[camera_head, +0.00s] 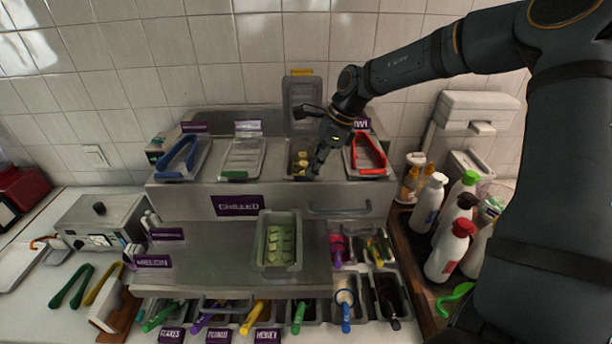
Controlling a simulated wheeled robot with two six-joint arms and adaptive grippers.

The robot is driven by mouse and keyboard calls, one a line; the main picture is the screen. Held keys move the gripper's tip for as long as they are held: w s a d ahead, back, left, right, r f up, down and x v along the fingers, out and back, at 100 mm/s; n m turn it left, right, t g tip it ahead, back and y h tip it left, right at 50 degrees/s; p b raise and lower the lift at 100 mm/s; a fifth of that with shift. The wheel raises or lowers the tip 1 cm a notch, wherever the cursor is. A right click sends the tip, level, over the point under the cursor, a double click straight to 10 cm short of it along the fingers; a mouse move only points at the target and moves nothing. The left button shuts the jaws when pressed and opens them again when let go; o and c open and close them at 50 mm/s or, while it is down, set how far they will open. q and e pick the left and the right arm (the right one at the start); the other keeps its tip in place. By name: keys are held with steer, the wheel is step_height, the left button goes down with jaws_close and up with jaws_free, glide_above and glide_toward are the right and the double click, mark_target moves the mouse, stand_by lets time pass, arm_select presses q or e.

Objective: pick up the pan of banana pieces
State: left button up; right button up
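The pan of banana pieces (294,171) sits in a well of the upper steel counter, with yellowish pieces showing inside. Its clear lid (302,93) stands raised behind it. My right gripper (309,142) is over the right side of this pan. Its fingers look spread apart, one pointing left in front of the lid and one reaching down by the pan's right edge. The gripper hides part of the pan, and I cannot tell whether the lower finger touches it. My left gripper is not in view.
A pan of green pieces (262,262) stands on the lower steel shelf. Closed wells with a blue-handled lid (178,160), a clear lid (243,157) and a red-handled lid (370,153) flank the banana pan. Bottles (447,252) crowd the right. The lower shelf's left part is clear.

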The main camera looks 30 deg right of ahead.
steer(key=shift+s+a+f, duration=0.4)
steer(key=shift+f, duration=0.2)
steer(key=shift+w+f, duration=0.1)
steer(key=shift+w, duration=0.2)
steer(key=shift+w+d+f, duration=0.15)
steer(key=shift+w+f, duration=0.1)
steer(key=shift+w, duration=0.45)
jaws_close()
steer(key=shift+s+r, duration=0.15)
steer(key=shift+s, duration=0.1)
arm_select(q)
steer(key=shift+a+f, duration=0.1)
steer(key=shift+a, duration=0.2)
arm_select(e)
steer(key=shift+r, duration=0.2)
